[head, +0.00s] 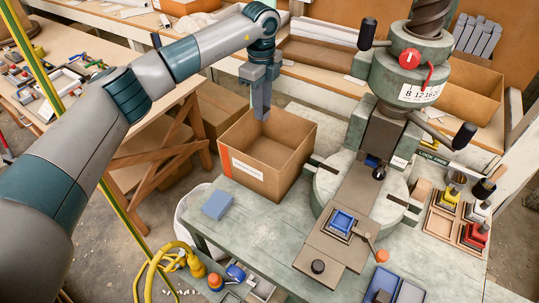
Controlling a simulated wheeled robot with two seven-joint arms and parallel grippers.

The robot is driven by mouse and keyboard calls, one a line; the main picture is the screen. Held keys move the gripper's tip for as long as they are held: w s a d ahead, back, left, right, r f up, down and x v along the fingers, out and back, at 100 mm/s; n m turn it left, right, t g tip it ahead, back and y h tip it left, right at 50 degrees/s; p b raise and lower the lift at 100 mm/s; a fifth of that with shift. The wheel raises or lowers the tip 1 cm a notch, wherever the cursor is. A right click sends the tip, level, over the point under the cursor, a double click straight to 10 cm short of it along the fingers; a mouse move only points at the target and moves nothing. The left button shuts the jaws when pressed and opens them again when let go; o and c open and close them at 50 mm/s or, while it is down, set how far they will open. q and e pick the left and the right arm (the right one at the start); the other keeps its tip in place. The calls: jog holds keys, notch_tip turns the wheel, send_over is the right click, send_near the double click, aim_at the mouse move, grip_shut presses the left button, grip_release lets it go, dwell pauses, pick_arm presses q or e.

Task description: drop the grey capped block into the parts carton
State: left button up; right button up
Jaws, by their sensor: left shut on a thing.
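My left gripper (262,78) reaches in from the upper left and points down above the parts carton. It is shut on the grey capped block (262,101), a narrow grey piece that hangs down from the fingers. Its upper end is hidden by the fingers, and I cannot make out the cap. The open brown parts carton (246,179), with a white label on its front, stands on the bench. The block's lower end shows against the carton's far side, near its back rim. My right gripper is not in view.
The green-grey fly press (387,135) stands right of the carton, with a blue part (342,222) on its slide. A blue block (217,204) lies on the bench (255,225) at front left. A wooden tray (440,222) of coloured-handled pieces is at right.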

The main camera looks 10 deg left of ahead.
aim_at(263, 120)
pick_arm(q)
jog(key=shift+f+b, duration=1)
jog(key=shift+f, duration=1.75)
jog(key=o, duration=1.1)
jog(key=shift+r, duration=0.15)
